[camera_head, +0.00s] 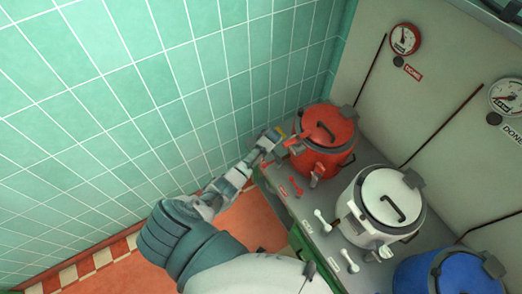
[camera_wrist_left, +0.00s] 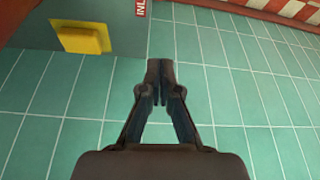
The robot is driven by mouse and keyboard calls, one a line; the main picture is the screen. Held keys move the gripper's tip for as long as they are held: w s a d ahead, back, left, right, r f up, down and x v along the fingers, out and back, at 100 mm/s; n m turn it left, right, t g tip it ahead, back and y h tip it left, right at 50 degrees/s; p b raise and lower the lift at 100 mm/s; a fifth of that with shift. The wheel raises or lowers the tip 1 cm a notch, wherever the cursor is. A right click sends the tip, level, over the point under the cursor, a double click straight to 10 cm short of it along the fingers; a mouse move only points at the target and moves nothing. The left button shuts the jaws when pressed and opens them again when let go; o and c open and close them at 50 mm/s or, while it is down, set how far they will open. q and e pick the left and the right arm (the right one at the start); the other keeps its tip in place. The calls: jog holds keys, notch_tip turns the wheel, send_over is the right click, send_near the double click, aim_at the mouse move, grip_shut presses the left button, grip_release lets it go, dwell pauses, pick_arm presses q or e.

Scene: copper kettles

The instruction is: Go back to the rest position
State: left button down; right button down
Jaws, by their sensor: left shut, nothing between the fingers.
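My left arm comes in from the lower left in the head view. Its gripper (camera_head: 272,139) is beside the red kettle (camera_head: 328,132), near the teal tiled wall. In the left wrist view the fingers (camera_wrist_left: 160,68) are together and empty, with teal tiles behind them. My right gripper is in neither view.
A yellow button (camera_wrist_left: 82,38) on a grey panel is at the upper left of the left wrist view. A white kettle (camera_head: 377,210) and a blue kettle (camera_head: 440,276) stand along the grey counter (camera_head: 306,208). Gauges (camera_head: 405,40) hang on the back wall.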

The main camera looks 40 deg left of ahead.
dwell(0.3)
pick_arm(q)
jog(key=s+d+f+m+h+b, duration=0.1)
jog(key=s+d+f+m, duration=0.2)
jog(key=s+f, duration=0.45)
jog(key=s+d+f+m+b, duration=0.1)
jog(key=s+d+f+m, duration=0.15)
jog(key=s+f, duration=0.55)
jog(key=s+d+f+m+h+b, duration=0.15)
jog(key=s+f+m, duration=0.25)
jog(key=s+f, duration=0.45)
jog(key=s+d+f+m, duration=0.2)
jog(key=s+f, duration=0.1)
jog(key=s, duration=0.5)
jog(key=s+d+f+m+h, duration=0.1)
jog(key=s+d+f+m, duration=0.2)
jog(key=s, duration=0.6)
jog(key=s+d+f+m, duration=0.3)
jog(key=s+f, duration=0.1)
jog(key=s, duration=0.4)
jog(key=shift+s+d+f+b, duration=0.25)
jog(key=shift+s+f+b, duration=0.05)
jog(key=shift+f+b, duration=0.1)
